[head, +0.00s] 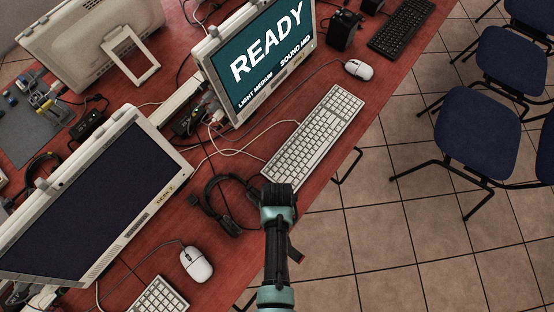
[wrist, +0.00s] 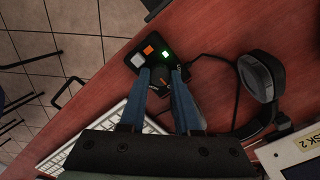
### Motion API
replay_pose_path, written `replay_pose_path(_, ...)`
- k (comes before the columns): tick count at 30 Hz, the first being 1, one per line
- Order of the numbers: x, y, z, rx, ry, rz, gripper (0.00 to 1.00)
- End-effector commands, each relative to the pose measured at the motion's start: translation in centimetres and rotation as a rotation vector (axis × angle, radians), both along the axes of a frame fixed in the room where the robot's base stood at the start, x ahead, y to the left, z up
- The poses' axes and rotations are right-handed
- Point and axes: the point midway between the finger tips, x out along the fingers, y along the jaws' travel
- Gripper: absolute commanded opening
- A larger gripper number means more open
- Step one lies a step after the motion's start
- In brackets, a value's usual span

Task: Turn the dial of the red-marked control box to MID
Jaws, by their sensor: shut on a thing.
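A small black control box (wrist: 151,58) lies near the table edge in the wrist view, with an orange-red square, a white square and a lit green square on top. My gripper (wrist: 161,74) reaches over its near side, its two blue fingers shut on a dark knob, which looks like the dial; the dial's pointer and setting cannot be read. In the head view my gripper (head: 277,190) is over the table edge below the white keyboard, and the box is hidden. A monitor (head: 262,58) there reads READY, LIGHT MEDIUM, SOUND MID.
A black headset (head: 230,203) lies left of my gripper, with cables around it; it also shows in the wrist view (wrist: 262,82). The white keyboard (head: 313,138) is close by. A second monitor (head: 90,200) is dark. Blue chairs (head: 477,135) stand on the tiled floor.

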Motion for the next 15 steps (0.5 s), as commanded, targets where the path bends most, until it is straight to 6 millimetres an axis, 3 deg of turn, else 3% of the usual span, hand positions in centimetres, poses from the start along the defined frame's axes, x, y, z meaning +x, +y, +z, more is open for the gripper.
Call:
replay_pose_path(9, 0.06, -0.03, 0.01, -0.001, -0.002, -0.001, 0.0)
replay_pose_path(10, 0.06, -0.03, 0.01, -0.001, -0.002, -0.001, 0.33)
replay_pose_path(15, 0.05, -0.02, 0.01, 0.0, -0.001, -0.001, 0.62)
